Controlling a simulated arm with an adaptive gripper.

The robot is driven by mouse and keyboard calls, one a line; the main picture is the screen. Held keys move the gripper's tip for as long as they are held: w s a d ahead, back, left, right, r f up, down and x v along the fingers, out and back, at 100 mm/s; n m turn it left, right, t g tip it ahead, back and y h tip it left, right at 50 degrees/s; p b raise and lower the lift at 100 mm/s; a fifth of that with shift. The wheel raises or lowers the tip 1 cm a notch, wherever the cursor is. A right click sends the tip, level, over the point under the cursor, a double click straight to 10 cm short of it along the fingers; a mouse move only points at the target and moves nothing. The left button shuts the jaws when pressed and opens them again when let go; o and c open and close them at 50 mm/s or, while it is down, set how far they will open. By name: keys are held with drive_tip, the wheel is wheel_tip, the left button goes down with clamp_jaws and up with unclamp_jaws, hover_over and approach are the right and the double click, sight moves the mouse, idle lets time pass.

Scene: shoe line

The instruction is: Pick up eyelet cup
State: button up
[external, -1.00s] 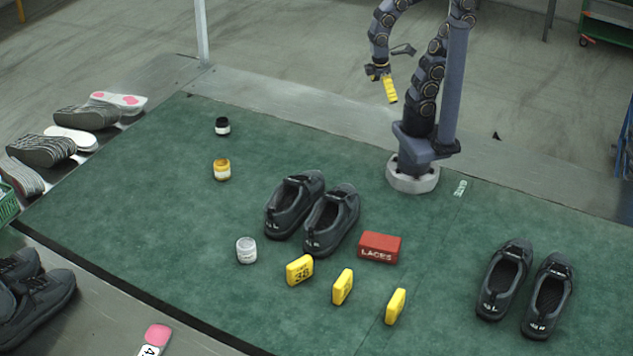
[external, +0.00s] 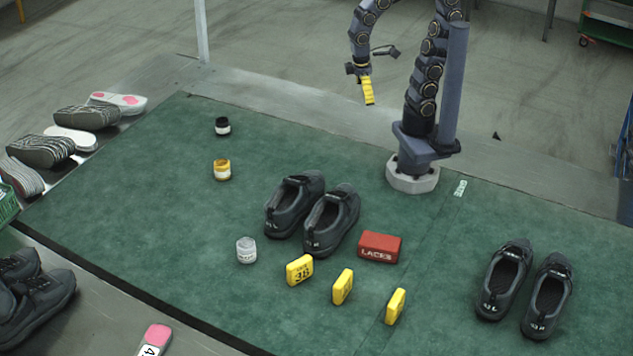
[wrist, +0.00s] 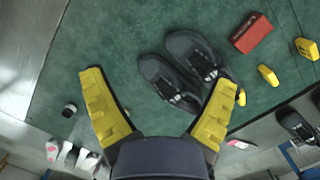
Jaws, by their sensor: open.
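Three small cups stand on the green mat (external: 150,215) in the external view: a dark one (external: 222,126), an amber-yellow one (external: 222,170) and a pale grey-white one (external: 246,250). No label tells me which is the eyelet cup. In the wrist view the dark cup (wrist: 69,110) shows at lower left, outside my left finger; I cannot make out the other two there. My gripper (external: 368,98) hangs in the air above the mat's far edge, to the right of the cups. Its yellow fingers are spread wide and empty in the wrist view (wrist: 160,80).
A pair of dark shoes (external: 332,222) stands mid-mat, near the pale cup. A red laces box (external: 380,247) and several yellow blocks (external: 343,287) sit to its right. Another shoe pair (external: 503,280) is far right. The mat's left part is mostly clear.

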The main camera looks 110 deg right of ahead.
drive_tip(key=w+a+m, duration=0.3)
drive_tip(key=w, duration=0.9)
drive_tip(key=m+t, duration=0.2)
drive_tip(key=m, duration=1.1)
hover_over(247, 253)
drive_tip(key=s+d, duration=0.1)
drive_tip(key=d, duration=0.2)
wheel_tip(247, 253, down, 24)
drive_tip(key=shift+r, duration=0.25)
drive_tip(key=shift+w+a+f, duration=0.15)
drive_tip(key=shift+f, duration=0.45)
drive_tip(key=shift+w+f, duration=0.15)
drive_tip(key=shift+f, duration=3.4)
drive_tip(key=shift+a, duration=0.1)
drive_tip(key=c, duration=1.2)
